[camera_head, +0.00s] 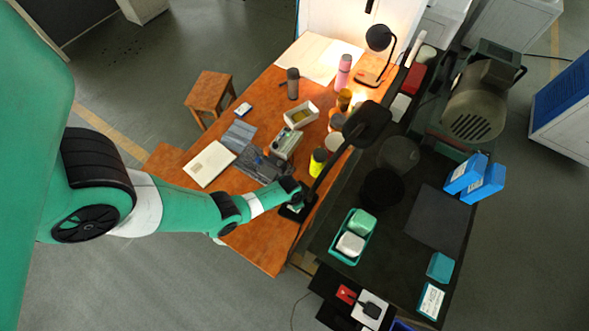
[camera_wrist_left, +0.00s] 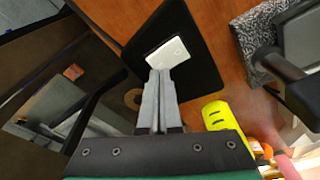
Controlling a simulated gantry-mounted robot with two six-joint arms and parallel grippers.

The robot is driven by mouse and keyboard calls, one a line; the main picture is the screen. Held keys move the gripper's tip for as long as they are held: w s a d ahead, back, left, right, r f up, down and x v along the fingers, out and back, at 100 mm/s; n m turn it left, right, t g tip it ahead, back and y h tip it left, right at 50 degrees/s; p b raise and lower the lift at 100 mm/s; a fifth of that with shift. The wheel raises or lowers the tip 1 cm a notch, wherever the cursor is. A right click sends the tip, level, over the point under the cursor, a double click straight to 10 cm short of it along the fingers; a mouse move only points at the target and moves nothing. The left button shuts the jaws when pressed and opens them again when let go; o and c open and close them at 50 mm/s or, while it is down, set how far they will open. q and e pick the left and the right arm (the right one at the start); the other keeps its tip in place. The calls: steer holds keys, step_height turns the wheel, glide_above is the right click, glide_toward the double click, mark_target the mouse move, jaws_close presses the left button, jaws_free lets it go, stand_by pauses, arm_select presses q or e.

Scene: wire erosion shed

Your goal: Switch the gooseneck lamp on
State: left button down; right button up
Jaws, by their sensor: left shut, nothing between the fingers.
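A black lamp stands at the table's right edge, its dark head (camera_head: 367,122) on a slanting stem. Its flat black base (camera_head: 297,211) also shows in the wrist view (camera_wrist_left: 192,32), with a white switch plate (camera_wrist_left: 168,52) on it. My left gripper (camera_wrist_left: 160,73) is shut and empty, its fingertips at the near edge of the switch plate. I cannot tell whether they touch it. In the head view the left gripper (camera_head: 300,196) is over the lamp base, partly hidden by the wrist. No glow shows from this lamp's head. My right gripper is out of view.
A second black lamp (camera_head: 378,38) glows at the table's back. A yellow bottle (camera_head: 317,161), which also shows in the wrist view (camera_wrist_left: 213,118), stands close to the gripper. A dark bench (camera_head: 405,240) with a green soap tray (camera_head: 334,250) lies to the right.

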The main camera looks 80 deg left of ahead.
arm_select(q)
steer(key=shift+f+b, duration=0.9)
steer(key=shift+f, duration=0.05)
stand_by(0.7)
steer(key=shift+r, duration=0.1)
step_height(320, 180, up, 7)
steer(key=p, duration=0.7)
stand_by(0.4)
